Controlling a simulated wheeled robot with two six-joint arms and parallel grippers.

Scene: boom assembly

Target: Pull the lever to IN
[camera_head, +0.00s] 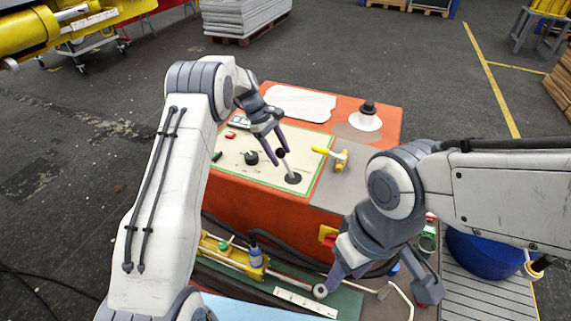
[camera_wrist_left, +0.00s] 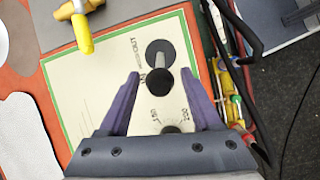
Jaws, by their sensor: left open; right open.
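The lever (camera_head: 287,166) has a round black knob and a metal shaft on a dark round base, on the cream panel (camera_head: 240,165) of an orange box. In the head view it leans toward the far left from its base. My left gripper (camera_head: 277,152) is open above the panel, with its purple fingers on either side of the knob. In the left wrist view the knob (camera_wrist_left: 160,81) lies between the open fingertips (camera_wrist_left: 158,76). Printed OUT lettering shows beside the lever base (camera_wrist_left: 160,52). My right gripper (camera_head: 381,284) is open and empty, low at front right.
A black dial (camera_head: 251,157) sits left of the lever on the panel. A yellow-handled valve (camera_head: 340,160) stands right of it. A white cone with a black top (camera_head: 367,112) is behind. Tools and hoses fill the lower tray, and a blue bin (camera_head: 485,252) stands at right.

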